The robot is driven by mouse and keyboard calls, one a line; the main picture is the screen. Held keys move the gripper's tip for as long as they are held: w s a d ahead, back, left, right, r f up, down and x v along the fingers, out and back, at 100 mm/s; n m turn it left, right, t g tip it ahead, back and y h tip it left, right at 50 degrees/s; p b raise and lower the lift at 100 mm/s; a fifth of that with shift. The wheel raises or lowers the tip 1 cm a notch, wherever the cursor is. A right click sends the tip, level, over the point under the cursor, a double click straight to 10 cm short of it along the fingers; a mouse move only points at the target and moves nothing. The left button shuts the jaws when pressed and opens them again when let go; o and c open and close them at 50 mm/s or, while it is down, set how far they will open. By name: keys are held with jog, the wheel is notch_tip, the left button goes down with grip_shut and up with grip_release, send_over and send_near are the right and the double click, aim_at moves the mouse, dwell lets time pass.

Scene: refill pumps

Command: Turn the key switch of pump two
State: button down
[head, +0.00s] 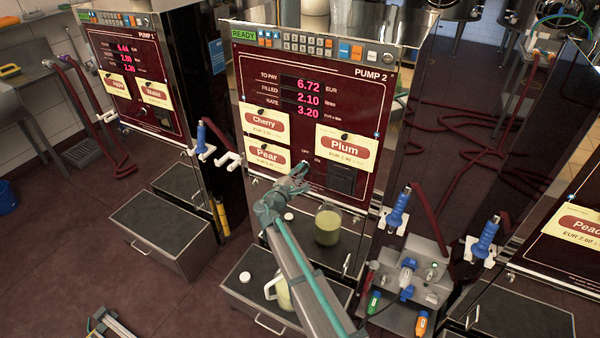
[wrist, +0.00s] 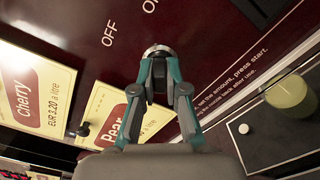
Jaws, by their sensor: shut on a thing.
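Pump two (head: 258,85) is the dark red panel marked PUMP 2 in the middle of the head view. Its key switch (wrist: 157,50) shows in the wrist view as a silver round collar, near the printed OFF and ON labels. My gripper (head: 299,171) reaches the panel just below these labels. In the wrist view my gripper (wrist: 160,72) has its teal fingers closed at the switch, one on each side. The fingers mostly hide the key part, so its angle cannot be told.
Cherry (head: 264,121), Pear (head: 268,157) and Plum (head: 346,148) cards surround the switch. A jar (head: 327,227) of yellow-green liquid stands in the bay below. Pump 1 (head: 128,75) is at left. A blue nozzle (head: 397,212) hangs right of pump two.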

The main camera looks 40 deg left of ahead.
jog(key=n+b, duration=0.1)
jog(key=n, duration=0.4)
jog(key=shift+n, duration=0.3)
jog(key=n, duration=0.5)
jog(key=shift+p, duration=0.4)
jog(key=shift+n, duration=0.4)
jog(key=c, duration=1.2)
grip_release()
jog(key=v, duration=1.2)
